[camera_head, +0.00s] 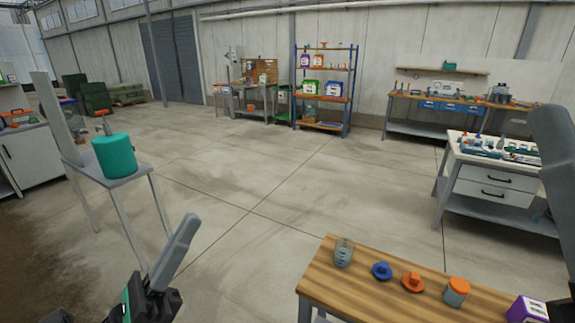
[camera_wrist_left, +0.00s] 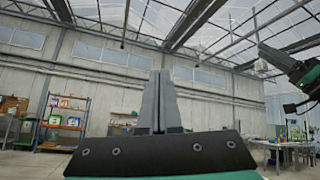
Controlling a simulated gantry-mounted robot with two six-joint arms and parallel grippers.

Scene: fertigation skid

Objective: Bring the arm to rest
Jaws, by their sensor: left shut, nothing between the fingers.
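My left gripper (camera_head: 187,222) is at the lower left of the head view, its grey fingers pointing up and away over the floor. It is shut and empty. In the left wrist view its fingers (camera_wrist_left: 159,78) stand together, pointing up toward the far wall and roof. It is apart from the table with the teal tank and from the wooden bench. My right gripper (camera_head: 556,135) shows only in part as a grey piece at the right edge of the head view; its jaw state cannot be made out. My right arm also shows in the left wrist view (camera_wrist_left: 296,72).
A teal tank (camera_head: 114,155) stands on a small grey table at left. A wooden bench (camera_head: 340,290) at lower right holds a glass beaker (camera_head: 343,253), blue (camera_head: 381,270) and orange (camera_head: 412,282) parts, and a jar (camera_head: 456,291). A drawer cabinet (camera_head: 490,185) stands behind it. The middle floor is clear.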

